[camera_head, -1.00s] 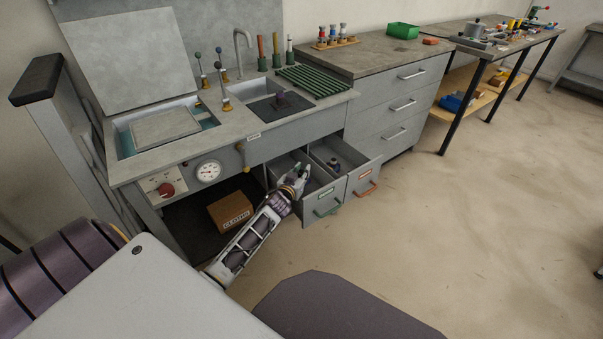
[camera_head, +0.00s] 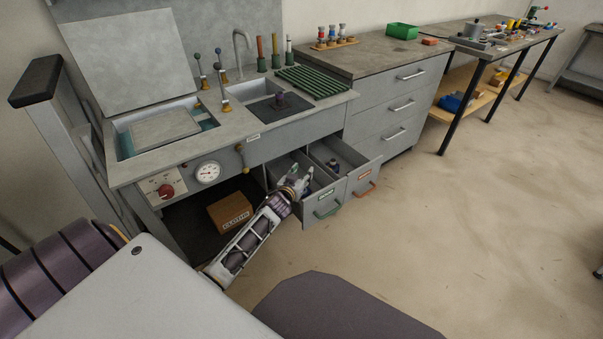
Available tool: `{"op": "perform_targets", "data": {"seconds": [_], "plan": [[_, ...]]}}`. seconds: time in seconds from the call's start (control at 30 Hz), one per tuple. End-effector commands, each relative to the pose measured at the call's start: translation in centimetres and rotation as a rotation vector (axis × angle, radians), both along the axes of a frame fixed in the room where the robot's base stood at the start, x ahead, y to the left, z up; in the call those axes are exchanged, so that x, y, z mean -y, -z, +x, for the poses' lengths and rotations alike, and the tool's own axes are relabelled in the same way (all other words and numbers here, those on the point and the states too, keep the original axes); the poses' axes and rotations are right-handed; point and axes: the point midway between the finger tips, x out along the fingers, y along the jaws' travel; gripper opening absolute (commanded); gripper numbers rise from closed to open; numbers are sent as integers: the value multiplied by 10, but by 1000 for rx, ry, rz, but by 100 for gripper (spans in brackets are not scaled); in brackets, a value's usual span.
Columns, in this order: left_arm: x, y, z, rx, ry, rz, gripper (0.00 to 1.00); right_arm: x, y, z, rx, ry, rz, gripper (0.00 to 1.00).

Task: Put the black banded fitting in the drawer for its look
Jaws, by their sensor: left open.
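My left gripper (camera_head: 300,175) is open, its fingers over the left open drawer (camera_head: 322,203), which has a green handle and a label. The right open drawer (camera_head: 365,178) has an orange-red handle. A small dark fitting (camera_head: 333,163) lies inside the right drawer, apart from my gripper; its bands are too small to make out. A small purple piece (camera_head: 279,98) stands on the black mat at the sink. I cannot tell whether anything lies under my fingers in the left drawer. My right gripper is not in view.
The bench above has a lever (camera_head: 241,157), a gauge (camera_head: 208,172) and a red knob (camera_head: 165,189) on its front. A cardboard box (camera_head: 230,212) sits on the dark shelf below. A grey cabinet (camera_head: 400,100) stands right of the drawers. The floor to the right is clear.

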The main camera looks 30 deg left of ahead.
Motion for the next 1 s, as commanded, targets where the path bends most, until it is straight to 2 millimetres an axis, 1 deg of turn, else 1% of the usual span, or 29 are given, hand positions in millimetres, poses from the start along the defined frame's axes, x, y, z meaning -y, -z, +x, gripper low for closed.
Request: {"op": "perform_targets", "data": {"seconds": [0.1, 0.27, 0.6, 1.0], "plan": [[1, 2, -8, -12, -2, -3, 45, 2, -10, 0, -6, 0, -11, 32], [3, -4, -21, -7, -2, -1, 45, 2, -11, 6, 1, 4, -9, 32], [8, -13, -49, -1, -2, 2, 45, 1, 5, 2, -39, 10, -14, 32], [14, -22, -85, 0, -3, 3, 45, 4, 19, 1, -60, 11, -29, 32]]}}
